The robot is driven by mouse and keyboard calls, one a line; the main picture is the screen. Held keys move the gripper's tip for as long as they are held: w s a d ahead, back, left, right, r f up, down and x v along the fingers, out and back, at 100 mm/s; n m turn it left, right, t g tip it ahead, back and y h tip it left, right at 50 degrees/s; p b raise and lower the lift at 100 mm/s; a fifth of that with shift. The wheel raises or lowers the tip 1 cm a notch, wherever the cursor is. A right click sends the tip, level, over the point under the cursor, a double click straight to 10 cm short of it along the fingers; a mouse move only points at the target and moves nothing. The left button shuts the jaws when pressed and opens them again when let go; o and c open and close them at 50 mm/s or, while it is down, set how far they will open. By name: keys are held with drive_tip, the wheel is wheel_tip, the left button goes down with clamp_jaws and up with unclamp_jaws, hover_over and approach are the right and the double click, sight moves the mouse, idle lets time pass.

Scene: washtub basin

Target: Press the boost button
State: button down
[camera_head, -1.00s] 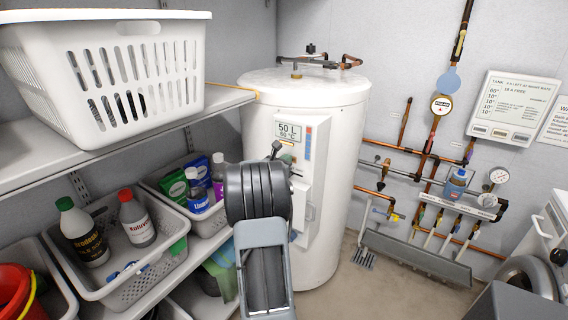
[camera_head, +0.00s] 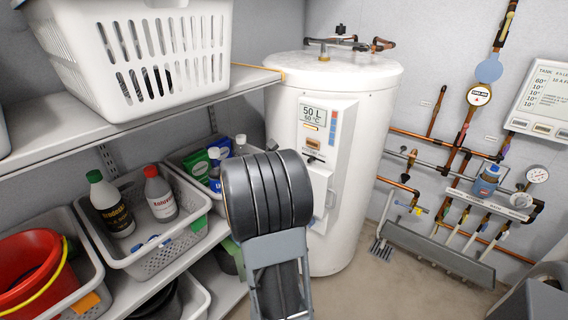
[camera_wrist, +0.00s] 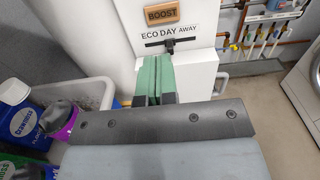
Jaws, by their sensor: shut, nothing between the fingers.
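The boost button (camera_wrist: 162,15) is a brown block lettered BOOST on the white front panel of the tank, at the top of the wrist view. In the head view the button (camera_head: 313,143) is a small brown patch below the 50 L display (camera_head: 313,116). Below the button is a dark slider (camera_wrist: 170,43) marked ECO, DAY, AWAY. My gripper (camera_wrist: 152,62) is shut and empty, its green fingers side by side, appearing below the slider in the wrist view. I cannot tell whether the tips touch the panel. In the head view my arm hides the fingers.
Shelves with a white basket (camera_head: 130,60), bottles and a red bucket (camera_head: 30,270) stand left of the tank (camera_head: 365,110). Copper pipes and gauges (camera_head: 480,95) line the wall at right. A washing machine (camera_wrist: 300,75) stands at right in the wrist view.

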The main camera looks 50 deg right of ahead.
drive_tip(key=shift+a, duration=0.65)
idle(0.6)
drive_tip(key=s+a+f+m+g+y, duration=0.25)
drive_tip(key=s+f+m+y, duration=0.2)
drive_tip(key=m, duration=0.25)
drive_tip(key=s+a+f+m+y+p, duration=0.2)
drive_tip(key=a+m+y+p, duration=0.35)
drive_tip(key=a, duration=0.55)
drive_tip(key=a+r+m+t+y+p, duration=0.1)
drive_tip(key=a+r, duration=0.3)
drive_tip(key=a, duration=0.4)
drive_tip(key=a+r+m+t+y+p, duration=0.2)
drive_tip(key=a+r+t+y+p, duration=0.1)
drive_tip(key=a, duration=0.5)
drive_tip(key=w+a+r+m+t+y+p, duration=0.1)
drive_tip(key=a+r+m+t+y+p, duration=0.1)
drive_tip(key=a+r, duration=0.4)
drive_tip(key=shift+a+r+y+p, duration=0.35)
drive_tip(key=shift+a+y+p, duration=0.35)
drive_tip(key=shift+a+y, duration=0.4)
drive_tip(key=shift+d+t, duration=0.15)
drive_tip(key=shift+t, duration=0.1)
